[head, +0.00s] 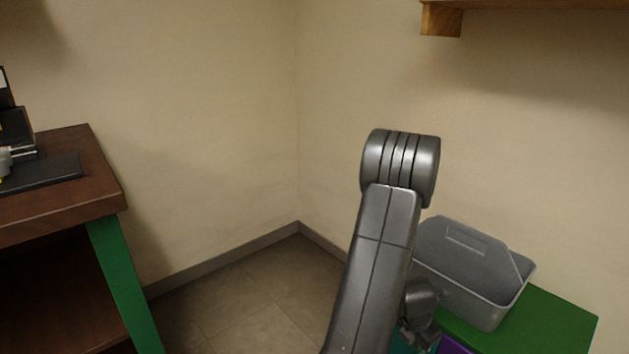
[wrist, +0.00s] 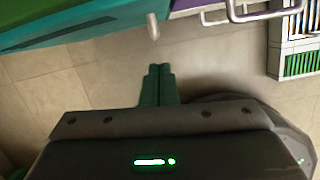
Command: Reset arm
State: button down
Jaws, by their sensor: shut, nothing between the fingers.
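My arm rises in the middle right of the head view, its grey links bent at the top joint. My gripper shows in the wrist view (wrist: 160,72), with its two dark green fingers together and nothing between them. It is over the tiled floor, apart from the drawer fronts above it in the picture. In the head view the gripper's fingers cannot be made out behind the arm.
A grey caddy (head: 481,300) stands on a green top (head: 565,318) right of my arm. A workbench (head: 70,205) with a green leg is at left. A wooden shelf (head: 540,4) juts out at upper right. In the wrist view are a teal drawer front (wrist: 75,35) and a slatted crate (wrist: 297,45).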

jog(key=a+p+v, duration=0.1)
jog(key=p+v, duration=0.7)
jog(key=v, duration=0.2)
jog(key=shift+s+a+r, duration=0.2)
jog(key=shift+s, duration=0.05)
